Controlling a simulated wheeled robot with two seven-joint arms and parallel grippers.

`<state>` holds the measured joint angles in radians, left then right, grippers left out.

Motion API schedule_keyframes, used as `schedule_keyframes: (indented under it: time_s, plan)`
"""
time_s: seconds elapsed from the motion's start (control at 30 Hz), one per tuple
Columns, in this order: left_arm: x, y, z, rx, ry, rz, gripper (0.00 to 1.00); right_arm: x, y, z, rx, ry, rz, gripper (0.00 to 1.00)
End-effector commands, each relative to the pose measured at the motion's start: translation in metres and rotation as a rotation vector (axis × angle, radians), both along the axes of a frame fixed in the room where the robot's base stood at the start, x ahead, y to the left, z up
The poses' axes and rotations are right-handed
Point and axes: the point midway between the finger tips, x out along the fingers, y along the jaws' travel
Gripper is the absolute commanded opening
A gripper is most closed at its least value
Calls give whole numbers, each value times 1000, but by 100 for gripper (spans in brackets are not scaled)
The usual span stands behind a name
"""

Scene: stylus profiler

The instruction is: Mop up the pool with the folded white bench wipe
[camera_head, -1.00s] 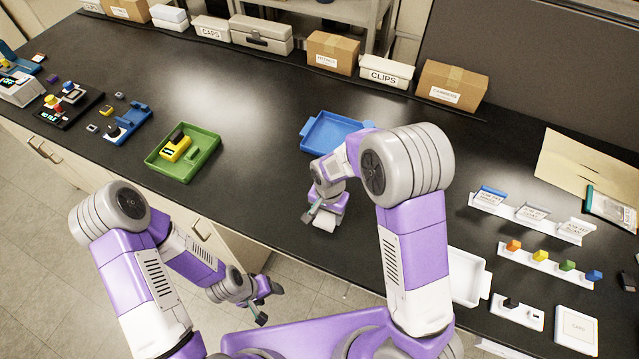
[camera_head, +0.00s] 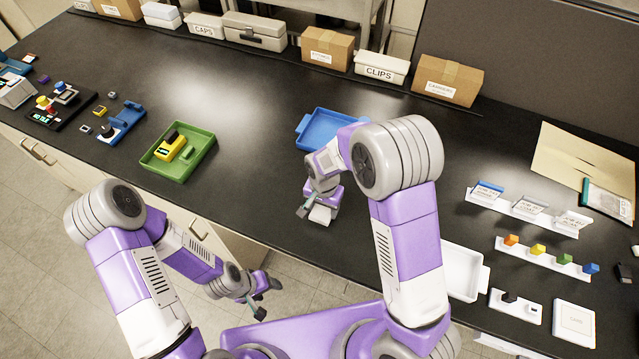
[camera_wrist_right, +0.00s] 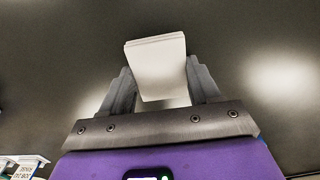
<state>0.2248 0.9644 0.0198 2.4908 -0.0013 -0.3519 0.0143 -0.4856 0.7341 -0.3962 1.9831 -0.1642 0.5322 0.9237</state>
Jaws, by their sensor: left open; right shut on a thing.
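The folded white bench wipe (camera_wrist_right: 158,66) is clamped between the two fingers of my right gripper (camera_wrist_right: 160,88). In the head view the wipe (camera_head: 320,214) shows as a small white block under my right gripper (camera_head: 318,206), near the front edge of the black bench. I cannot tell whether it touches the bench top. My left gripper (camera_head: 262,298) is open and empty, off the front of the bench over the floor. No pool can be made out for sure on the dark, glossy bench; pale shiny patches there look like reflections.
A blue tray (camera_head: 312,141) lies just behind my right gripper. A green tray (camera_head: 185,171) with a yellow device stands to the left, and a white tray (camera_head: 463,268) to the right. Boxes line the back. The bench between the green and blue trays is clear.

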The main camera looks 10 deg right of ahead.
Motion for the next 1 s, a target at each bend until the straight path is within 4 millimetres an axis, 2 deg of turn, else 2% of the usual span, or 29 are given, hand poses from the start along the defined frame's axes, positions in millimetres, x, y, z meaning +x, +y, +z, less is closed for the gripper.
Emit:
schedule_keyframes:
  time_s: [0.17, 0.27, 1.0]
  plan:
    - [0, 0, 6, 0, 0, 0, 61, 0, -5, 4, -2, 3, 3, 7]
    - [0, 0, 11, 0, 0, 0, 61, 0, -4, 22, 0, -1, 4, 7]
    - [0, 0, 46, 0, 0, 0, 61, 0, -3, 65, 1, 1, 7, 7]
